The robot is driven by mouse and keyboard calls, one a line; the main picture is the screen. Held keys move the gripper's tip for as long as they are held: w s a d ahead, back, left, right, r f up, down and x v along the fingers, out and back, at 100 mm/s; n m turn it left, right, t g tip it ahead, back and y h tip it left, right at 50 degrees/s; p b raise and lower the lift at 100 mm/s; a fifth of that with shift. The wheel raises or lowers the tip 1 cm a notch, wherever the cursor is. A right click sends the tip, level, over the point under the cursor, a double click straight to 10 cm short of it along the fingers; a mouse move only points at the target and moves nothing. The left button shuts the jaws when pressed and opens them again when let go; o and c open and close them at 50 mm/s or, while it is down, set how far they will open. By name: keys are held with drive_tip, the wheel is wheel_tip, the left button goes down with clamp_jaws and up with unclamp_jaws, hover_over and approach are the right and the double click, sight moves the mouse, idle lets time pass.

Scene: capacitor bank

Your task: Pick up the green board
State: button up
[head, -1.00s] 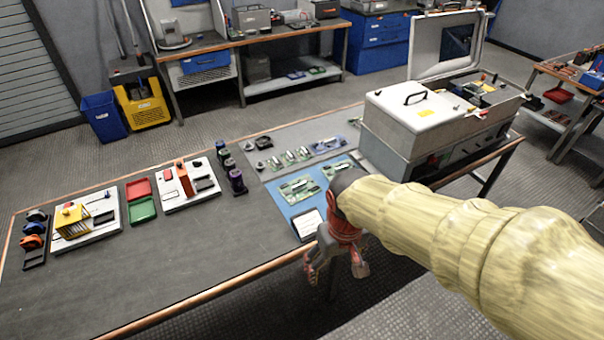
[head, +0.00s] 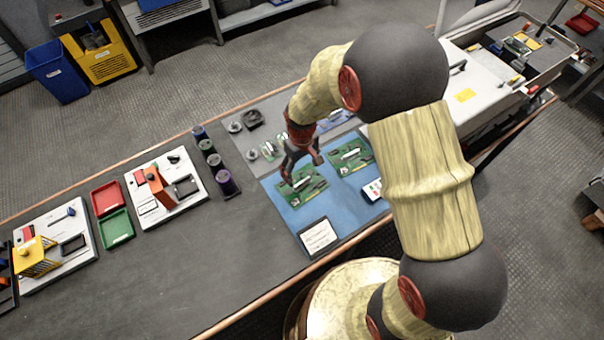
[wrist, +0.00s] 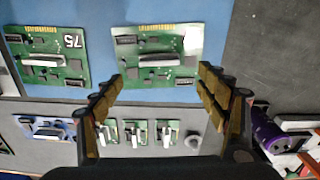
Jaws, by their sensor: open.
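Two green boards with dark chips and a silvery bar lie flat on a blue mat (head: 280,205). The left board (head: 312,190) is partly hidden by my gripper (head: 301,170) in the head view. In the wrist view this board (wrist: 186,48) shows just beyond and between the fingertips, with a gold edge strip. My gripper (wrist: 160,78) is open and empty, pointing down above the mat. The other board (head: 350,155) lies to the right in the head view. In the wrist view that board (wrist: 48,58) is at the left, marked "75".
A white card (head: 318,236) lies at the mat's front. Small boards (wrist: 135,132) and purple-black cylinders (head: 226,182) stand close by. A large light case (head: 485,85) is at the right. The front left of the table is clear.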

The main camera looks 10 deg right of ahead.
sight(302, 184)
drive_tip(key=shift+s+f, duration=0.2)
drive_tip(key=shift+f, duration=0.05)
drive_tip(key=shift+w+f+b, duration=0.15)
drive_tip(key=shift+f+b, duration=1.2)
drive_tip(key=shift+f, duration=2.25)
drive_tip(key=c, duration=0.3)
drive_tip(key=c, duration=1)
